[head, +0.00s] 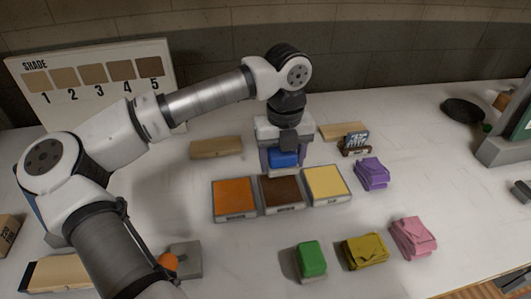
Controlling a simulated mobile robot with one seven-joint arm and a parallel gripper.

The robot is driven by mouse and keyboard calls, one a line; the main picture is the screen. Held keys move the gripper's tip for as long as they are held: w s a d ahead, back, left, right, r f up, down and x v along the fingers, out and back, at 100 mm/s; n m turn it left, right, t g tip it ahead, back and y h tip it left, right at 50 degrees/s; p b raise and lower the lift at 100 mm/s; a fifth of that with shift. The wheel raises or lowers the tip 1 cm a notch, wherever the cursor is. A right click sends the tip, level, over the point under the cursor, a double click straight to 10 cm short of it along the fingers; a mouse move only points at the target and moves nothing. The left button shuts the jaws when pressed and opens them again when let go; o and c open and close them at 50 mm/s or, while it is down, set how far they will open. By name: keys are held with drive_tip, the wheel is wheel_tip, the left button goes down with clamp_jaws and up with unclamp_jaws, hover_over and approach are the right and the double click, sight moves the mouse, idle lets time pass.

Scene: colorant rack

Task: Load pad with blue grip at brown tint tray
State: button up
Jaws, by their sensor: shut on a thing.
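My gripper (283,152) points straight down behind the brown tint tray (282,194) and is shut on the blue grip (284,160) of a pad. The pad's pale lower part (279,172) shows just below the blue grip, at the tray's far edge. I cannot tell whether the pad touches the brown surface or hangs above it. The brown tray sits between an orange tray (234,198) on the left and a yellow tray (327,184) on the right.
A green-topped block (311,259) stands in front of the trays. A shade board (95,78) stands at the back left. A wooden block (216,147) lies behind the orange tray.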

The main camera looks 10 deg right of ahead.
drive_tip(key=shift+f+b, duration=1.4)
drive_tip(key=shift+f, duration=1.65)
drive_tip(key=shift+s+f+b, duration=0.1)
drive_tip(key=shift+f+b, duration=0.55)
drive_tip(key=shift+b, duration=0.35)
idle(0.5)
drive_tip(key=shift+r, duration=0.15)
drive_tip(key=shift+r+p, duration=1.55)
drive_tip(key=shift+r, duration=1.95)
wheel_tip(320, 180, up, 4)
drive_tip(key=p, duration=0.5)
hover_over(281, 190)
drive_tip(key=shift+r, duration=0.2)
drive_tip(key=shift+f+b, duration=0.1)
drive_tip(key=shift+b, duration=0.25)
